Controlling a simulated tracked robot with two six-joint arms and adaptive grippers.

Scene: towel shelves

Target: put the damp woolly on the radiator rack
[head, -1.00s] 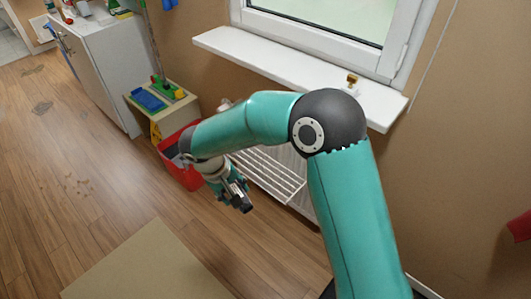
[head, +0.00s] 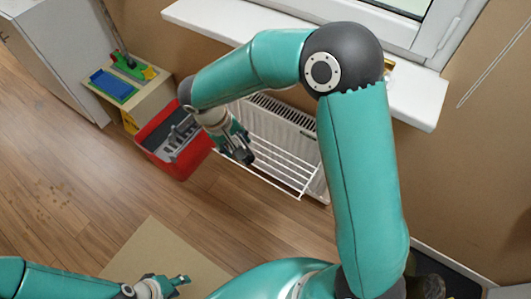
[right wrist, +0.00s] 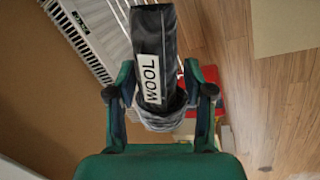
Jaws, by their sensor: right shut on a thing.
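The woolly (right wrist: 155,40) is a long dark piece with a white WOOL label, seen in the right wrist view. My right gripper (right wrist: 160,95) is shut on it, one finger on each side, with a grey fold bulging below. In the head view my right gripper (head: 240,150) hangs over the left part of the white wire radiator rack (head: 285,170). The rack also shows behind the woolly in the wrist view (right wrist: 118,15). I cannot tell whether the woolly touches it. My left gripper (head: 168,286) is low at the bottom left, partly cut off; its opening is unclear.
A red bin (head: 199,158) with grey contents stands left of the radiator (head: 290,125). Beside it is a small cabinet (head: 155,97) with blue and green things on top. A white sill (head: 205,16) runs above the radiator. A beige mat (head: 160,258) lies on the floor.

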